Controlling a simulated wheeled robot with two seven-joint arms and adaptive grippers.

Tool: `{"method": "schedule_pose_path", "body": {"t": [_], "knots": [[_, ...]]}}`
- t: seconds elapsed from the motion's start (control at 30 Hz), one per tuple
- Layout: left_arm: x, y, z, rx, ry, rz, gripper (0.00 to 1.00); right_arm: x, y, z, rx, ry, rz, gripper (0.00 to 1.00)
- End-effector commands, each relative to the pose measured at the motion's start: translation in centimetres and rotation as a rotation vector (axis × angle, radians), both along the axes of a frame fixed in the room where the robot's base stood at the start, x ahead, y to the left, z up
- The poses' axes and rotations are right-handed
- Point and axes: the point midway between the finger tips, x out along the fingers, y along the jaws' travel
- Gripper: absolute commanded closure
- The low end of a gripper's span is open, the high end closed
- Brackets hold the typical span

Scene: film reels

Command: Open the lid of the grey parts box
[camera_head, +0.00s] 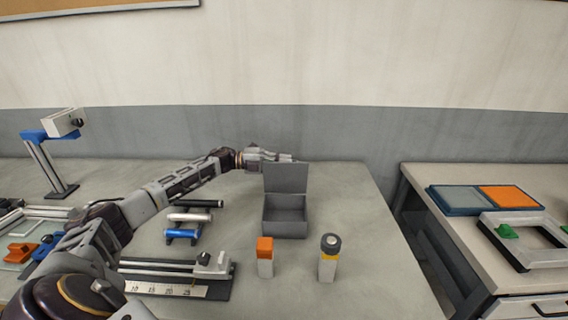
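My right gripper is not in view.
An orange-topped block (265,258) and a dark-capped container (329,258) stand in front of the box. A rack with rods (190,220) and a ruler fixture (175,290) lie to the left. A second table (470,215) stands at right beyond a gap.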

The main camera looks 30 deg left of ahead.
Motion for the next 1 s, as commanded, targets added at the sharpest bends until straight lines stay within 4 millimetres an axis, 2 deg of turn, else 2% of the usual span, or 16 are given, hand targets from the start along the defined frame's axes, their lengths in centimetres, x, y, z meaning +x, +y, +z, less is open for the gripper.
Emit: {"method": "schedule_pose_path", "body": {"t": [0.33,0.6,0.77,1.0], "knots": [[0.4,0.3,-0.2,0.004,-0.002,0.003,1.00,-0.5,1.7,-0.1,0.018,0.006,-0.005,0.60],[0.4,0.3,-0.2,0.004,-0.002,0.004,1.00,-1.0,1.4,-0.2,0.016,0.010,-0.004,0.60],[0.4,0.3,-0.2,0.004,-0.002,0.004,0.80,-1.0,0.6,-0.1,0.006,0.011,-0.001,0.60],[0.1,0.8,-0.3,0.004,-0.001,0.004,0.80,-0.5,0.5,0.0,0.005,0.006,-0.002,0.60]]}}
